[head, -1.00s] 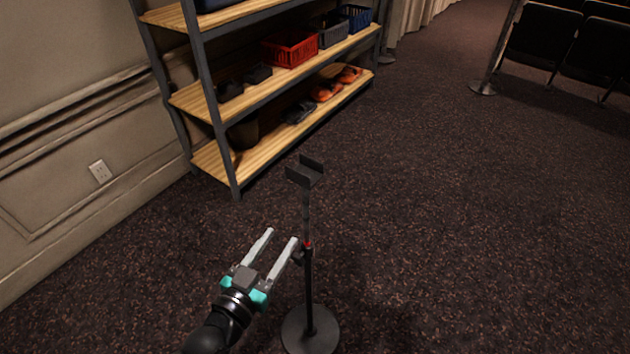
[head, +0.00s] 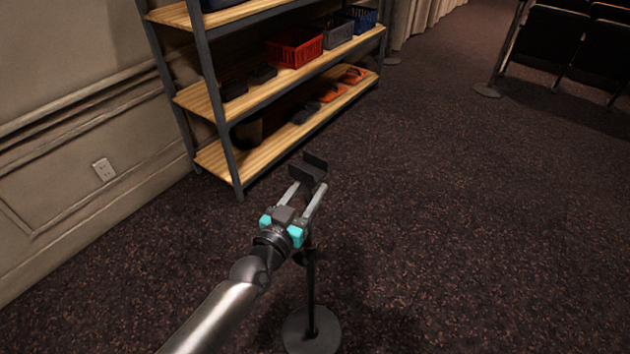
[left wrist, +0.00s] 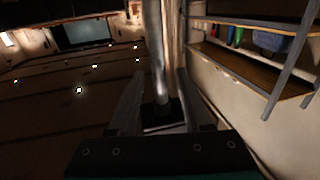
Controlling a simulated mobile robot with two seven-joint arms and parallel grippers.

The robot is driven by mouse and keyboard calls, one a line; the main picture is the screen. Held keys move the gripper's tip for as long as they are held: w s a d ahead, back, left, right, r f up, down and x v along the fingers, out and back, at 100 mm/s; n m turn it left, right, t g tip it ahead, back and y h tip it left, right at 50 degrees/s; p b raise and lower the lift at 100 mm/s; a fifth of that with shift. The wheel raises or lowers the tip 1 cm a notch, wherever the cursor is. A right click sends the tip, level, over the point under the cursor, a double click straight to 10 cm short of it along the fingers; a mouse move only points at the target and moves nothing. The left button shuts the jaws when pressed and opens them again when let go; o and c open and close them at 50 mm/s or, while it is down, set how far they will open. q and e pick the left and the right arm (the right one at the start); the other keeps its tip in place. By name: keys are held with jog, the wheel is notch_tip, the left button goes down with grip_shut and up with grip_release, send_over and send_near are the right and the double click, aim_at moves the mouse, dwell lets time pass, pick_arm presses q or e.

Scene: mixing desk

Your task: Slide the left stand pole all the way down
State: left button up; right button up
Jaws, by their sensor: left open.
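The stand has a dark U-shaped bracket (head: 308,168) on top, a thin dark pole (head: 311,285) and a round base (head: 311,332) on the carpet. It stands upright. My left gripper (head: 306,188) is open, its fingers reaching toward the stand's top just under the bracket. The gripper hides the upper pole and the red-marked collar. In the left wrist view, a light-grey shaft (left wrist: 160,50) shows between the two open fingers (left wrist: 160,85), with a dark block at its lower end. Whether the fingers touch it, I cannot tell. My right gripper is not in view.
A metal shelf (head: 220,110) with wooden boards stands behind left, holding a red crate (head: 295,46), a blue crate (head: 362,17) and shoes. The wall (head: 60,180) is at left. Black seats (head: 560,45) are far right. The carpet right of the stand is clear.

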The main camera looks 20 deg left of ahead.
pick_arm(q)
jog(key=shift+w+d, duration=0.15)
jog(key=shift+w, duration=0.7)
jog(key=shift+w+d, duration=0.15)
jog(key=shift+w, duration=0.7)
grip_shut()
